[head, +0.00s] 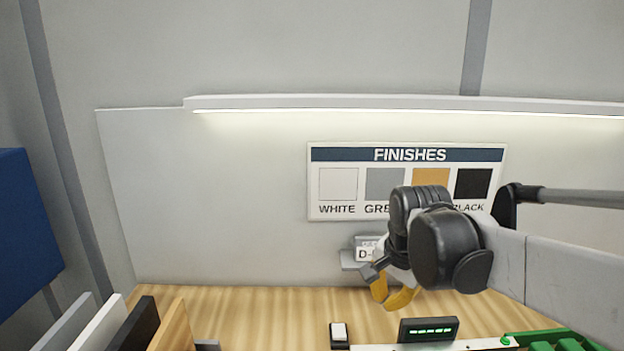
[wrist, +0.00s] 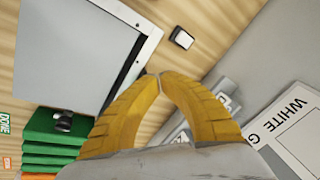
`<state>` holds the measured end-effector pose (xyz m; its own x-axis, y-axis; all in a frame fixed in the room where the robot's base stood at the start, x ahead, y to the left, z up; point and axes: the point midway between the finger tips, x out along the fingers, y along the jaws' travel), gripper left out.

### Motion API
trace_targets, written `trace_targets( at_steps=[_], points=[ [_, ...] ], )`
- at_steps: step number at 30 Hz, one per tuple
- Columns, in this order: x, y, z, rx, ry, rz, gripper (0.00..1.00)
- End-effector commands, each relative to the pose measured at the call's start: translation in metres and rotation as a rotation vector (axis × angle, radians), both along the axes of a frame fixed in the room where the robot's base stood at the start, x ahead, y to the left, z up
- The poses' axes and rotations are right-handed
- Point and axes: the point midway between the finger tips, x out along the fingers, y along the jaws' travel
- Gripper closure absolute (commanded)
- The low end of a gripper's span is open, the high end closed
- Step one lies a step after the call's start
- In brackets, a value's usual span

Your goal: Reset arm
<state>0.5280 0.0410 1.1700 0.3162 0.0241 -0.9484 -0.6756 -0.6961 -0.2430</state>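My gripper (head: 394,298) shows in the head view at right of centre, in front of the back wall and above the wooden worktop (head: 265,305). Its yellow fingers point down. In the wrist view the two fingers (wrist: 158,76) curve together and meet at the tips, with nothing seen between them. My dark wrist joint covers part of the finishes sign (head: 345,182) and of a small grey labelled item (head: 362,253) on the wall behind.
Several upright boards (head: 98,325) stand at the lower left. A small black block with a white top (head: 339,334) and a black display with green lights (head: 428,329) sit at the front. Green blocks (head: 556,338) are at the lower right. A large grey panel (wrist: 75,50) shows in the wrist view.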

Motion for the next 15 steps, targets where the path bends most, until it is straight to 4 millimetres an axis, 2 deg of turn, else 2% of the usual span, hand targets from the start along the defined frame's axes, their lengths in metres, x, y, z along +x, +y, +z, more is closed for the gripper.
trace_targets(
  at_steps=[1,5,9,15],
  points=[
    [-0.021,-0.006,-0.004,-0.023,-0.028,0.062,1.0],
    [-0.065,-0.019,-0.011,-0.099,-0.107,0.244,1.0],
    [-0.111,-0.029,-0.029,-0.198,-0.186,0.429,1.0],
    [-0.153,-0.038,-0.058,-0.326,-0.264,0.627,1.0]
  ],
)
